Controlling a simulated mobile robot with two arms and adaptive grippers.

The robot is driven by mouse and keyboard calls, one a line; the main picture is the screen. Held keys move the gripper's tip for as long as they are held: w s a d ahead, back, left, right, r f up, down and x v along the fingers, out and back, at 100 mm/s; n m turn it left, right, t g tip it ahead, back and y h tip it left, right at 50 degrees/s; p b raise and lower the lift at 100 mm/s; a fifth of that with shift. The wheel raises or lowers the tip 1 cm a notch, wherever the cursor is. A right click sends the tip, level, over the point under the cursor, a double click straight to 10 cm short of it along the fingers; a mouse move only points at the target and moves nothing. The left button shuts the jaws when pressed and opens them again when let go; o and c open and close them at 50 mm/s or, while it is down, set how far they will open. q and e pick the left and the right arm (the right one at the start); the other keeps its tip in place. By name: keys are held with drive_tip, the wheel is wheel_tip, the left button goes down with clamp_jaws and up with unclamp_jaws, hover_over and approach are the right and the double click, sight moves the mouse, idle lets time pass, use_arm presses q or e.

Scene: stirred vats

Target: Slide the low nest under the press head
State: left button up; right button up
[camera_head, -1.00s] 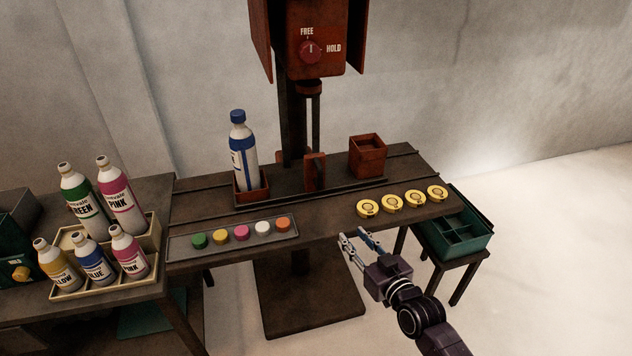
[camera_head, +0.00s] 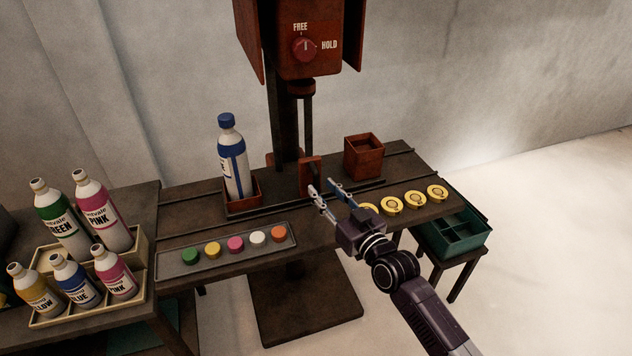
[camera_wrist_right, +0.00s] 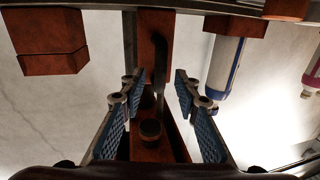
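The low nest (camera_head: 236,208) is a shallow red-orange box at the left of the dark slide (camera_head: 275,205), with a white bottle with a blue cap (camera_head: 234,165) standing upright in it. A taller red-orange nest (camera_head: 363,157) stands at the right of the slide. A red-orange upright plate (camera_head: 306,172) stands between them, below the press head (camera_head: 301,88). My right gripper (camera_head: 322,187) is open in front of this plate. In the right wrist view its open fingers (camera_wrist_right: 159,75) flank red-orange and dark handle-like parts (camera_wrist_right: 150,128); contact is unclear. My left gripper is out of view.
A tray (camera_head: 168,266) with several coloured caps lies at the front left of the table, and several yellow discs (camera_head: 415,199) lie at the front right. A bottle crate (camera_head: 75,312) is at far left, a green bin (camera_head: 462,238) at right. A FREE/HOLD knob (camera_head: 304,48) points upward.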

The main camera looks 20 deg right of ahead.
sight(318, 185)
drive_tip(key=shift+x, duration=2)
drive_tip(key=shift+f, duration=0.1)
drive_tip(key=shift+c, duration=0.3)
clamp_jaws()
